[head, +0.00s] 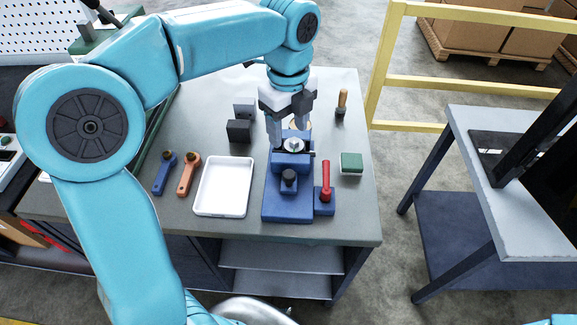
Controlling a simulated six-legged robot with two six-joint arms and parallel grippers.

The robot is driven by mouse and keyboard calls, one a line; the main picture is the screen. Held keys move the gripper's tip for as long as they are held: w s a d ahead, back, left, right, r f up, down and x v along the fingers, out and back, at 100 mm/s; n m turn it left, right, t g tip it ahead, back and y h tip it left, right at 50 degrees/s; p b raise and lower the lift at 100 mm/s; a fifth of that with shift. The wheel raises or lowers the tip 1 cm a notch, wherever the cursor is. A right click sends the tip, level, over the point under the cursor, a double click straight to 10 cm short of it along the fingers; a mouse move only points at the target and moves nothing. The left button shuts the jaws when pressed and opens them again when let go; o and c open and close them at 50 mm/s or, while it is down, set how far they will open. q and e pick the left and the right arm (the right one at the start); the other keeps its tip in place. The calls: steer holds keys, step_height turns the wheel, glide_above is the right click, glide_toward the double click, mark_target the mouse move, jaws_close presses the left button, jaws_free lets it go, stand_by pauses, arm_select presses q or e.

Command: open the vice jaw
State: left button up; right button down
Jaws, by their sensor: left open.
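The blue vice (287,203) stands on the grey bench, with a dark round knob on its near part and a small round metal piece (293,145) at its jaws. A red-handled lever (326,182) stands upright at its right side. My left gripper (289,125) is open above the far end of the vice, fingers pointing down. Its fingers are on either side of the jaw area. I cannot tell whether they touch it. The gap between the jaws is partly hidden. My right gripper is not in view.
A white tray (223,212) lies left of the vice, with an orange-handled tool (187,175) and a blue-handled tool (164,174) beyond it. Dark blocks (239,131), a green-topped block (351,162) and a wooden-handled brush (341,104) stand nearby. A yellow rail (450,84) runs behind.

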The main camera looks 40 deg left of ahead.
mark_target(289, 174)
arm_select(q)
step_height(289, 174, down, 14)
steer(key=shift+f, duration=0.25)
steer(key=shift+s+d, duration=0.1)
jaws_close()
